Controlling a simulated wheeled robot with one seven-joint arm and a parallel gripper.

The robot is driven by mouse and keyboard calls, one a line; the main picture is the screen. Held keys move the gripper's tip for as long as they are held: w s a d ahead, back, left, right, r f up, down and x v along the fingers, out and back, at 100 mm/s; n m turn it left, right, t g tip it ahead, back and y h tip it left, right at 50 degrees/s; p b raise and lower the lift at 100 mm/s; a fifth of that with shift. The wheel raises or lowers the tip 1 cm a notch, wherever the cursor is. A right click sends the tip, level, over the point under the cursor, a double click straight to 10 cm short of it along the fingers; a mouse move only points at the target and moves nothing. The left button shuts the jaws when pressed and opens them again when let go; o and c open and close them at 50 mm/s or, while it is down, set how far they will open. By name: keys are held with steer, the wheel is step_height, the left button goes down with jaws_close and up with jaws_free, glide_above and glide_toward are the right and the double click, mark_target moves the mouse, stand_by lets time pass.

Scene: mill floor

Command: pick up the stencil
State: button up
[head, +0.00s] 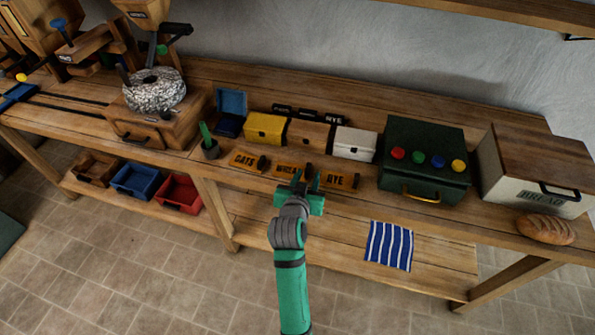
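Three orange plates with black lettering lie in a row along the bench's front edge and look like stencils: OATS (245,160), a middle one partly hidden by my gripper that seems to read WHEAT (287,169), and RYE (337,181). Each seems to have a small dark knob at its right end. My gripper (306,180) is at the right end of the middle plate, its green fingers apart. The middle plate's dark knob appears between the fingertips; I cannot tell whether they touch it.
Behind the plates stand a yellow box (265,128), a brown box (308,134) and a white box (354,143). A green cabinet (425,150) with coloured knobs, a bread box (540,170) and a loaf (546,229) are to the right.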

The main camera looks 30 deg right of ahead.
mark_target(306, 169)
steer(key=shift+w+a+x, duration=0.15)
steer(key=shift+w+x, duration=0.05)
steer(key=shift+x, duration=1.15)
steer(key=shift+w+a+x, duration=0.1)
steer(key=shift+w+x, duration=0.05)
steer(key=shift+x, duration=1.2)
steer(key=shift+r, duration=0.2)
steer(key=shift+c, duration=0.3)
steer(key=shift+d, duration=0.1)
jaws_close()
steer(key=shift+a, duration=0.2)
